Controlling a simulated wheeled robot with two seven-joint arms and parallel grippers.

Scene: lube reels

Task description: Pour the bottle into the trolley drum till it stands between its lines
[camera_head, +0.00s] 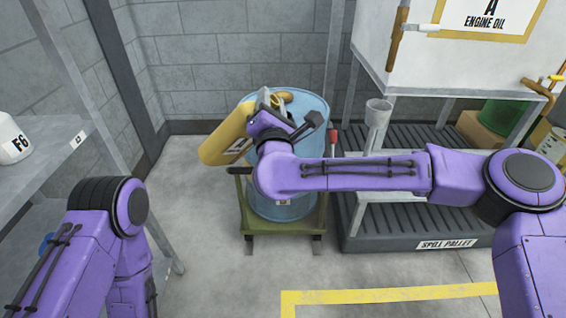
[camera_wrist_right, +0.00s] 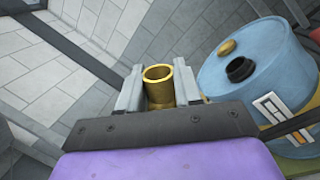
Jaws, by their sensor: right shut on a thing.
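The light blue trolley drum (camera_head: 307,112) stands on a green trolley (camera_head: 275,240). In the right wrist view the drum (camera_wrist_right: 225,85) shows a black opening (camera_wrist_right: 240,69) in its top and a pale gauge plate with an orange patch (camera_wrist_right: 275,112) on its side; the level and lines cannot be read. My right gripper (camera_head: 268,103) is shut on a yellow bottle (camera_head: 222,142). The bottle is tilted, its body down to the left beside the drum. Its open neck (camera_wrist_right: 159,80) shows between the fingers, apart from the drum's opening. My left arm is at lower left; its gripper is out of view.
A gold bung (camera_wrist_right: 227,47) lies on the drum top. A grey shelf (camera_head: 45,145) with a white container (camera_head: 12,142) stands left. A spill pallet (camera_head: 430,238) and white engine oil tank (camera_head: 480,65) stand right. Bare floor (camera_head: 235,280) lies in front of the trolley.

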